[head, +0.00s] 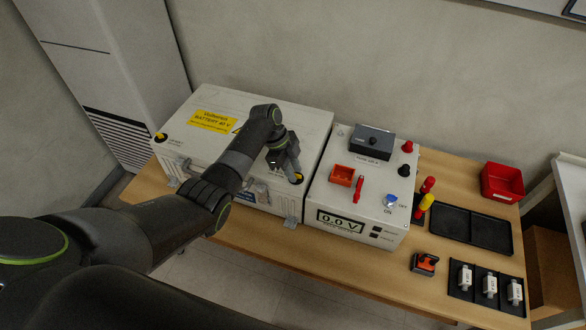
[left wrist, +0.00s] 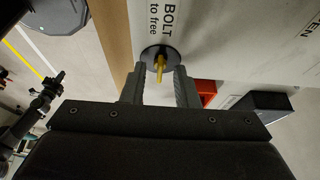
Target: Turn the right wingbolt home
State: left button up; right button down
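The right wingbolt (head: 298,179) is a yellow wing on a black round base at the right front corner of the white battery box (head: 285,112). In the left wrist view the wingbolt (left wrist: 160,64) shows its yellow wing pointing toward me, between my fingertips. My left gripper (head: 295,170) reaches down over that corner. Its two fingers (left wrist: 160,74) stand apart with a visible gap, one on each side of the wing, and I see no contact. The left wingbolt (head: 160,137) sits at the box's left corner.
Right of the battery box stands a white unit (head: 335,205) with a 0.0 V display, an orange tray (head: 342,175) and knobs. A black tray (head: 470,228), a red bin (head: 502,182) and fuses (head: 490,286) lie on the wooden table (head: 370,284).

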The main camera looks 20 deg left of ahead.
pick_arm(q)
jog(key=b+v, duration=0.2)
jog(key=v, duration=1.5)
jog(key=shift+a+r, duration=0.15)
